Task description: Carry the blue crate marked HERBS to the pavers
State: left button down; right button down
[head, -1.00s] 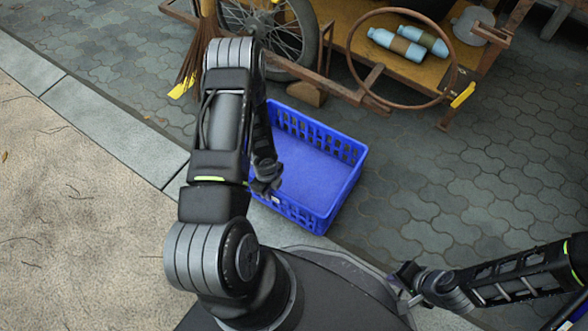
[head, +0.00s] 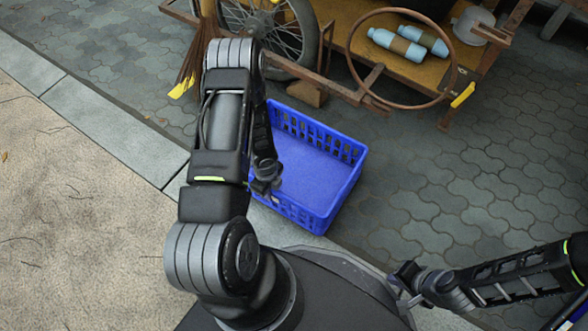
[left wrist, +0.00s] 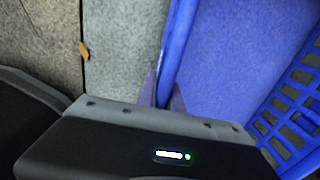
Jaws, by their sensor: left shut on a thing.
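The blue crate (head: 318,172) is empty, with slotted walls, and shows in the middle of the head view over the kerb edge and the dark pavers. No HERBS lettering is readable. My left gripper (head: 265,186) is at the crate's near left wall. In the left wrist view my left gripper (left wrist: 164,90) is shut on that wall, one finger on each side, beside the crate's inside (left wrist: 235,60). I cannot tell whether the crate touches the ground. The dark interlocking pavers (head: 470,190) spread to the right. My right gripper (head: 405,285) is low at the right, away from the crate; its jaws are unclear.
A wooden cart (head: 410,70) with a spoked wheel (head: 275,35), a rusty hoop and blue bottles stands just beyond the crate. A broom (head: 195,55) leans at its left. A pale kerb (head: 115,130) borders sandy ground (head: 70,210). The pavers at right are clear. Something blue (head: 578,318) shows at the lower right corner.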

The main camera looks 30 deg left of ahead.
pick_arm(q)
jog(key=shift+w, duration=0.1)
jog(key=shift+r, duration=0.15)
pick_arm(e)
jog(key=shift+r, duration=0.1)
